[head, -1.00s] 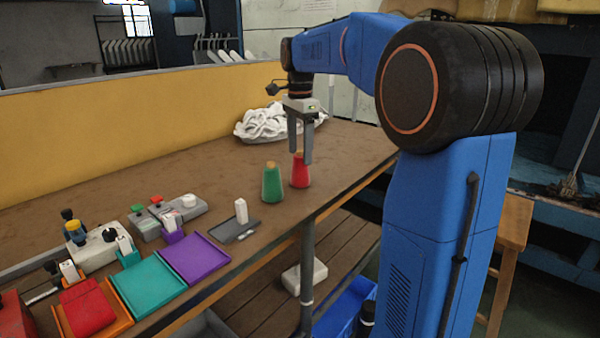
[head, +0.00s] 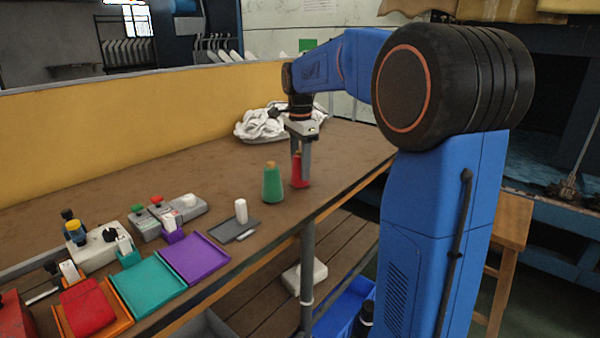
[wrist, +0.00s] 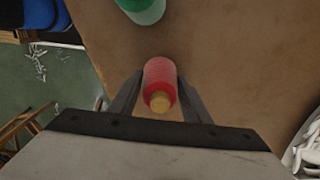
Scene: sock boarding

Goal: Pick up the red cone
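The red cone (head: 300,181) stands upright on the brown table, with a tan top. In the wrist view the red cone (wrist: 160,76) is between the two grey fingers. My gripper (head: 301,176) points down over it, one finger on each side. In the wrist view my gripper (wrist: 160,84) has its fingertips very close to the cone's sides; I cannot tell whether they press on it. The fingers hide part of the cone in the head view.
A green cone (head: 272,184) stands just left of the red one, also in the wrist view (wrist: 143,8). White cloth (head: 262,124) lies behind. A grey tray (head: 236,230) with a white piece, a purple tray (head: 195,258) and a teal tray (head: 150,286) are front left. The table's front edge is near.

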